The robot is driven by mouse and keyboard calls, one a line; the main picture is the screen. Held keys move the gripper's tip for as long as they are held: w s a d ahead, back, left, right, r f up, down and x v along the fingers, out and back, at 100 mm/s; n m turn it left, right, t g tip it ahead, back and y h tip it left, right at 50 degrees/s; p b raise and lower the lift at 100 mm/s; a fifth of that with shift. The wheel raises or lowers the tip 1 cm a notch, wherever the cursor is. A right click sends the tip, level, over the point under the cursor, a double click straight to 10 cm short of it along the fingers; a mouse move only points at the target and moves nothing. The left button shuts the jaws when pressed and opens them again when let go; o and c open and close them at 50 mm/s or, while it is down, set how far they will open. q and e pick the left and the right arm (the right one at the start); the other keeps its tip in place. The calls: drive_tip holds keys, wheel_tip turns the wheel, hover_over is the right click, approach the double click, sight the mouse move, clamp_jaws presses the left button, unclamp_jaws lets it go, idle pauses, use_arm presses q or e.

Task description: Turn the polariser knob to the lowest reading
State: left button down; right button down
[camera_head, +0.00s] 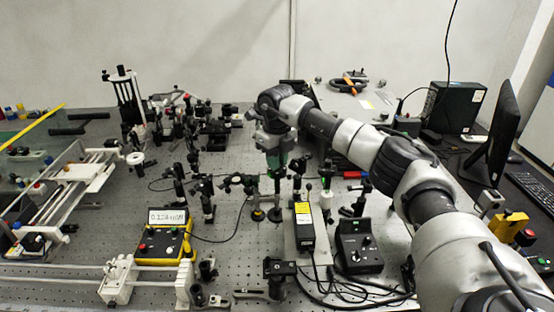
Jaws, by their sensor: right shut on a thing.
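My right gripper (276,172) comes down from above onto the optics in the middle of the bench. It is shut on what appears to be the polariser knob, which the fingers mostly hide. A dark post stands just below the fingers. A yellow power meter (151,249) with a white display (168,217) lies left of the gripper. Its reading looks like 0.2-something, but the last digits are too small to read surely. My left gripper is out of view.
A black box with a yellow label (304,226) and a black controller (359,245) stand front right of the gripper, with loose cables (345,288). Mounted optics crowd around it. A monitor (493,135) stands at the right. Bare perforated bench (225,262) shows at front centre.

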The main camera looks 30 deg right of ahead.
drive_tip(key=c, duration=1)
unclamp_jaws()
drive_tip(key=shift+c, duration=0.2)
wheel_tip(320, 180, up, 11)
drive_tip(key=b, duration=0.2)
drive_tip(key=shift+f, duration=0.15)
